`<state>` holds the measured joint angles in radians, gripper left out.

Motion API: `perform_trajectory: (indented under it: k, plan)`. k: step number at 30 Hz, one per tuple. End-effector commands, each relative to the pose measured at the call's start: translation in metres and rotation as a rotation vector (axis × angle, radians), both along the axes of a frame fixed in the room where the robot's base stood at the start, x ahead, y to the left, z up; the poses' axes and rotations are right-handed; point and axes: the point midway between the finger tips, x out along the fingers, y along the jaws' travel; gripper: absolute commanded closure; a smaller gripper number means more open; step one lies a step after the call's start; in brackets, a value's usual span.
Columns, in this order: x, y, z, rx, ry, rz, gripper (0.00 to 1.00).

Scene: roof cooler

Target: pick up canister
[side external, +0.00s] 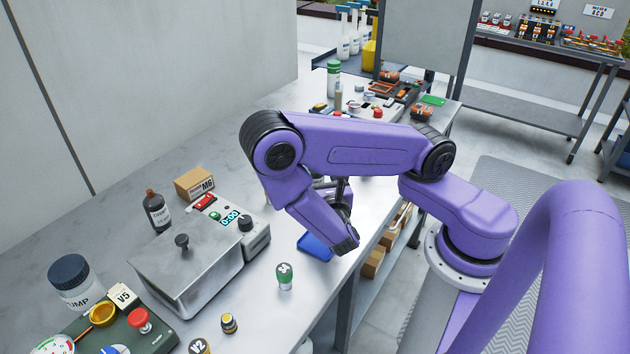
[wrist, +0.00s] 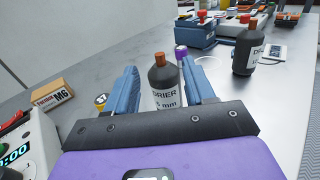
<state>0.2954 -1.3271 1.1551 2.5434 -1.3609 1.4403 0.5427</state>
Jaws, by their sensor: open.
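A dark canister with an orange-brown cap and a white label reading DRIER (wrist: 163,78) stands upright in the wrist view. It shows in the gap between the fingers of my gripper (wrist: 160,68), which is open. Bare gaps show on both sides of it, and no finger visibly touches it. I cannot tell whether it stands between the fingertips or just beyond them. Its base is hidden by my gripper. In the side view my arm mostly hides the gripper, and I cannot make out this canister there.
A second dark bottle (wrist: 248,50) stands at right. A purple-capped item (wrist: 181,52) stands close behind the canister. A cardboard box (wrist: 50,97) lies at left. The side view shows a metal box (side external: 185,265), another dark bottle (side external: 157,212) and a green-topped item (side external: 285,276) on the bench.

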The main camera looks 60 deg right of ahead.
Motion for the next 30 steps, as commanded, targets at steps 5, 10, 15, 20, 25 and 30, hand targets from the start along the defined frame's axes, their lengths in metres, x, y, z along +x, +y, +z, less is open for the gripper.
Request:
perform_trajectory:
  k: [5,10,15,20,25,30]
  plan:
    - [0.006,-0.006,0.000,0.000,-0.001,-0.002,0.46]
    - [0.015,-0.016,0.000,0.001,-0.001,-0.006,0.46]
    - [0.031,-0.033,0.000,0.001,-0.001,-0.007,0.46]
    - [0.040,-0.041,0.000,0.001,-0.002,-0.002,0.46]
    - [0.042,-0.042,0.000,0.000,-0.001,0.001,0.46]
    - [0.041,-0.041,0.000,0.000,-0.001,0.001,0.72]
